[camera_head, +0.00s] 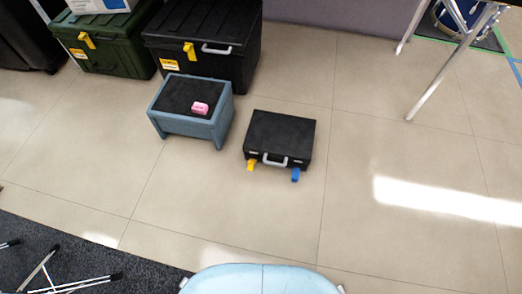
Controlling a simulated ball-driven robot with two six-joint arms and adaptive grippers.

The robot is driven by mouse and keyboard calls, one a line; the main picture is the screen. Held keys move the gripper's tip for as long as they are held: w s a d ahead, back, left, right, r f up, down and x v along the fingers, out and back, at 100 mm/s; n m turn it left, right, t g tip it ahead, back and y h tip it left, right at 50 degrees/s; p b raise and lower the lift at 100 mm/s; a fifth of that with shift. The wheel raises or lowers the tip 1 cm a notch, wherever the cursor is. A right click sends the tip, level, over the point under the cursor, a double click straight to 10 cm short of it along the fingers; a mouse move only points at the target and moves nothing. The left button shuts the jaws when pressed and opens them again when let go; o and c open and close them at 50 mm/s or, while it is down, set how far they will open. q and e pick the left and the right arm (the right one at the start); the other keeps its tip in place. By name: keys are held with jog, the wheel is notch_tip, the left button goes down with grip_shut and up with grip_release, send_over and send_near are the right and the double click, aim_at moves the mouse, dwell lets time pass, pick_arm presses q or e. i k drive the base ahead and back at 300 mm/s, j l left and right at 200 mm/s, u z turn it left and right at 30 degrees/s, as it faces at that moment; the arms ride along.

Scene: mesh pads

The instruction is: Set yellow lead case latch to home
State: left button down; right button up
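A small black case (280,135) lies flat on the tiled floor near the middle of the view, lid closed. A grey handle (275,160) is on its front side. A yellow latch (251,165) sticks out at the front left of the case and points towards me, angled down. A blue latch (295,174) sticks out at the front right in a similar way. The latches' exact settings are too small to tell. Neither of my grippers is in view.
Behind are a large black case (225,65) and a green case (110,60), with yellow latches. A metal-legged table (440,65) stands right. Floor in front is clear.

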aim_at(250, 162)
jog(key=i+j+z, duration=0.65)
jog(key=j, duration=0.25)
jog(key=j+z, duration=0.2)
jog(key=i+j+z, duration=0.1)
jog(key=j+z, duration=0.15)
jog(key=j, duration=0.25)
jog(key=j+z, duration=0.1)
jog(key=j, duration=0.25)
jog(key=k+j+z, duration=0.15)
jog(key=j, duration=0.2)
jog(key=j+z, duration=0.1)
jog(key=j, duration=0.25)
jog(key=k+j+z, duration=0.15)
jog(key=j, duration=0.2)
